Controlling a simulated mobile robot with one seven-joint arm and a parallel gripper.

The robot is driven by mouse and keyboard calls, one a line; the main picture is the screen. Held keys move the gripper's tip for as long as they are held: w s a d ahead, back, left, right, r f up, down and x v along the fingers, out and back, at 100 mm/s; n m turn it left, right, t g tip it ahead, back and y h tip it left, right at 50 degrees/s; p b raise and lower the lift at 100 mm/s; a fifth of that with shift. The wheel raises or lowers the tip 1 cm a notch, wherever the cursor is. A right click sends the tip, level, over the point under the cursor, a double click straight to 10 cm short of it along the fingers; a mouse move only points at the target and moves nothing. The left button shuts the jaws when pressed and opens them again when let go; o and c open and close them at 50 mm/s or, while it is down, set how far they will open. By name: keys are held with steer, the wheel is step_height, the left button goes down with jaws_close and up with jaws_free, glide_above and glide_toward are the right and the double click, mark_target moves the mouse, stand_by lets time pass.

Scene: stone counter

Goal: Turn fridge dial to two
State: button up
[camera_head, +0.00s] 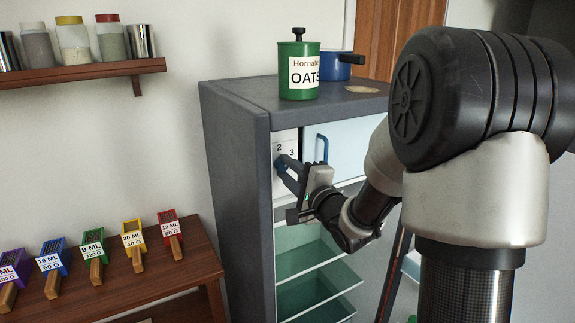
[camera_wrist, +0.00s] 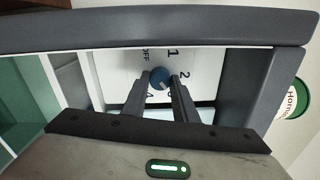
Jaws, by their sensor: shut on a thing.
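The open fridge (camera_head: 238,150) stands in the middle of the head view, with a white dial panel (camera_head: 288,143) at its upper left showing 2 and 3. The small blue dial (camera_wrist: 159,77) sits on that panel; in the wrist view OFF, 1 and 2 show around it, and lower marks are partly hidden by the fingers. My gripper (camera_wrist: 160,84) is shut on the dial, one finger on each side. In the head view my gripper (camera_head: 286,168) reaches in from the right and covers most of the dial. I cannot tell which mark the dial points to.
A green OATS canister (camera_head: 299,72) and a blue pot (camera_head: 339,66) stand on the fridge top. Green shelves (camera_head: 305,290) lie below the panel. A wooden rack with coloured scoops (camera_head: 93,252) and a wall shelf with jars (camera_head: 75,72) are at left.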

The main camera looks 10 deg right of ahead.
steer(key=shift+m, duration=0.6)
steer(key=o, duration=1.1)
steer(key=shift+c, duration=0.2)
steer(key=b+v, duration=0.4)
steer(key=v, duration=0.8)
